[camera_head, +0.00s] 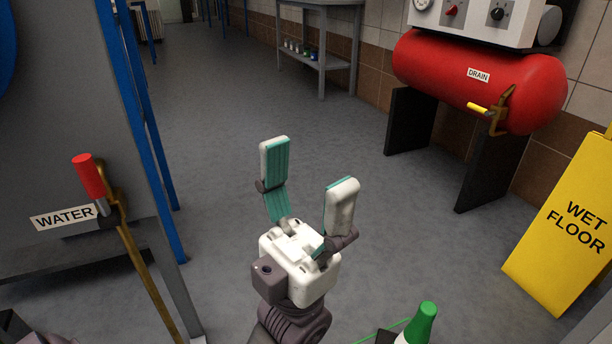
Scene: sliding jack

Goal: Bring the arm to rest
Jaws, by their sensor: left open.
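My left gripper (308,163) is in the lower middle of the head view, raised above the grey floor and pointing away from me. Its two white fingers with green pads are spread wide apart, and nothing is between them. The purple-grey wrist runs down out of the bottom edge. The gripper touches nothing that I can see. My right gripper does not show.
At left stands a grey unit with a red-handled valve (90,177) by a WATER label (63,217). At right are a red tank (478,80) and a yellow wet-floor sign (565,225). A green-topped bottle (422,322) is close below. The floor ahead is clear.

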